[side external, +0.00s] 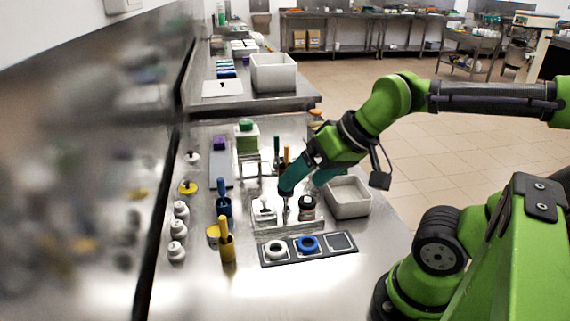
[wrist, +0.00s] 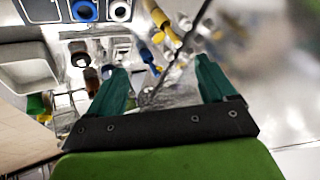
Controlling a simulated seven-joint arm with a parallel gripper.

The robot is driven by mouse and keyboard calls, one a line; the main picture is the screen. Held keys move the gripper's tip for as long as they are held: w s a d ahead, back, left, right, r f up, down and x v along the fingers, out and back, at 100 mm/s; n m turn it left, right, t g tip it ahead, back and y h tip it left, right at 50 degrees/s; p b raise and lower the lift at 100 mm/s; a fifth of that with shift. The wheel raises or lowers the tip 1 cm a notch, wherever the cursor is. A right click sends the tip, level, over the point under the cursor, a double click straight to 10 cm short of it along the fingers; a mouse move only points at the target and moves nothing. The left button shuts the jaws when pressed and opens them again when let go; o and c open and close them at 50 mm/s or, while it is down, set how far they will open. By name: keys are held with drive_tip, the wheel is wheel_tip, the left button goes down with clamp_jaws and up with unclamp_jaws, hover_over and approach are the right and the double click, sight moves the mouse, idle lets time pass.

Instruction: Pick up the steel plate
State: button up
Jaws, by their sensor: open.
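My gripper (side external: 304,187) is open above the steel bench, pointing down over the cluster of small items. In the wrist view its two teal fingers (wrist: 162,70) stand apart. A shiny, steel-looking flat piece (wrist: 178,94) shows between them, with a thin dark rod crossing in front; I cannot tell for sure that it is the steel plate. In the side view a small silvery square piece (side external: 264,211) stands just left of the fingers. The fingers partly hide what lies behind them.
A grey bin (side external: 348,198) stands right of the gripper. A dark tray (side external: 324,253) with white and blue rings lies in front. A yellow holder (side external: 227,246), a blue holder (side external: 224,206) and white bottles (side external: 177,229) stand to the left. The front of the bench is clear.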

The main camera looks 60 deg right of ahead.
drive_tip(key=shift+o, duration=0.4)
drive_tip(key=shift+f, duration=0.1)
drive_tip(key=m+g+h, duration=0.2)
drive_tip(key=m+g, duration=0.5)
drive_tip(key=m, duration=0.9)
hover_over(262, 197)
wheel_tip(262, 197, down, 4)
drive_tip(key=m, duration=0.7)
drive_tip(key=f, duration=1)
drive_tip(key=shift+w+d+f, duration=0.1)
drive_tip(key=shift+w+f, duration=0.05)
drive_tip(key=shift+w, duration=0.2)
drive_tip(key=f, duration=0.4)
drive_tip(key=shift+s+f, duration=0.1)
drive_tip(key=shift+s, duration=0.3)
drive_tip(key=shift+f, duration=0.55)
drive_tip(key=c, duration=1.2)
